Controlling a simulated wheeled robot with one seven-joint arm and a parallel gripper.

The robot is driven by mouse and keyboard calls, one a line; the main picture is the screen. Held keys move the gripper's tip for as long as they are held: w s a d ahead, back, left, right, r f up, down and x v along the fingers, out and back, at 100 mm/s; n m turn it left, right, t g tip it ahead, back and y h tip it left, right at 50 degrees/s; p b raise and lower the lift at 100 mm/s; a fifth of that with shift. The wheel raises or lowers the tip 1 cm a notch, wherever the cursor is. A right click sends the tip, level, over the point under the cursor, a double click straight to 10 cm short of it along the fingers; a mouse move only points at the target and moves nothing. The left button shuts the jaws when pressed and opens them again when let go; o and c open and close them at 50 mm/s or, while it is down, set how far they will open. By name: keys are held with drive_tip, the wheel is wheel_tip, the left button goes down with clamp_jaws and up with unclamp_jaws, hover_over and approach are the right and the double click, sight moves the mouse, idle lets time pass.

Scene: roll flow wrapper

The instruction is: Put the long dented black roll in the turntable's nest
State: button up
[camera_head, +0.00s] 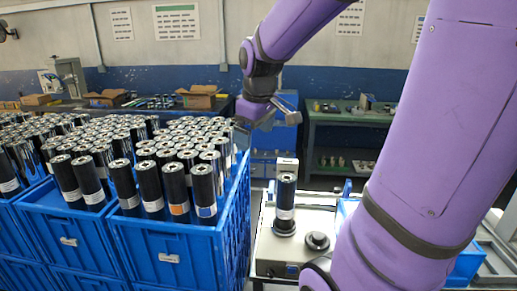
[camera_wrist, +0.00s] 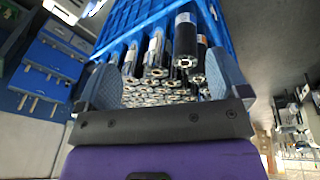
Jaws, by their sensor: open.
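Many black rolls with white labels stand upright in the blue crates; I cannot make out which one is long and dented. A front-row roll (camera_head: 149,188) is among them. My gripper (camera_head: 264,108) is open and empty, above the back right of the crate. Its two fingers show at the sides of the wrist view (camera_wrist: 165,72). One black roll (camera_head: 286,200) stands upright on a dark round base on the white-topped machine (camera_head: 262,250). A low black disc (camera_head: 317,240) sits beside it.
The near blue crate (camera_head: 165,242) is packed with rolls; its raised right wall (camera_head: 237,215) lies between the rolls and the machine. Another blue crate (camera_head: 25,230) stands at the left. A green workbench (camera_head: 345,120) stands at the back. My arm covers much of the right side.

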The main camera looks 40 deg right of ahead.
drive_tip(key=s+a+r+m+t+y, duration=0.1)
drive_tip(key=s+a+r+m+t, duration=0.1)
drive_tip(key=s+a, duration=0.9)
drive_tip(key=shift+s+a+r+m+t, duration=0.15)
drive_tip(key=shift+s+r+m+t, duration=0.15)
drive_tip(key=shift+s+r+m, duration=0.65)
drive_tip(key=shift+s+f+n, duration=0.2)
drive_tip(key=shift+s+n, duration=0.05)
drive_tip(key=shift+n, duration=0.2)
